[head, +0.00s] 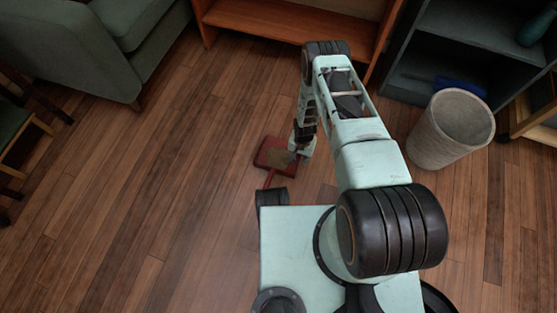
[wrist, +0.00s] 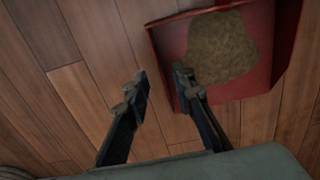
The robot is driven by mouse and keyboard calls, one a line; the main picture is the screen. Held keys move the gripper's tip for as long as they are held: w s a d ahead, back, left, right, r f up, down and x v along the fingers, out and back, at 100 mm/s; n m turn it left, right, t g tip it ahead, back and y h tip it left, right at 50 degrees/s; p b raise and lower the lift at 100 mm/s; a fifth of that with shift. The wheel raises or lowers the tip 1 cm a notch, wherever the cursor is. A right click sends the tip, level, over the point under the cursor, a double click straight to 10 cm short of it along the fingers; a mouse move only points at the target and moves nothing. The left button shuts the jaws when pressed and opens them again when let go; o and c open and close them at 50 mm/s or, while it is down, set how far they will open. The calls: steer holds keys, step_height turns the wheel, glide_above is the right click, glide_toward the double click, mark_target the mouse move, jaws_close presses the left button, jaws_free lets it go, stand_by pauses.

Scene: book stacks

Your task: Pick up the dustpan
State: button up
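The red dustpan (head: 272,154) lies on the wooden floor just in front of my base in the head view. In the wrist view the dustpan (wrist: 273,88) fills the upper right, with a brownish patch (wrist: 222,48) on its pan. My gripper (wrist: 160,85) is open and empty in the wrist view. Its right finger overlaps the dustpan's left edge in the picture, and its left finger is over bare floor. I cannot tell whether the right finger touches the pan. In the head view my gripper (head: 300,152) is at the dustpan's right side, with its fingers partly hidden.
A grey round bin (head: 452,128) stands at the right, before a dark shelf (head: 418,75). A wooden shelf (head: 290,22) is at the back, and a green-grey sofa (head: 75,48) at the upper left. The floor (head: 130,190) left of the dustpan is clear.

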step_height(320, 180, down, 3)
steer(key=shift+f+b, duration=0.1)
steer(key=shift+b, duration=0.4)
jaws_close()
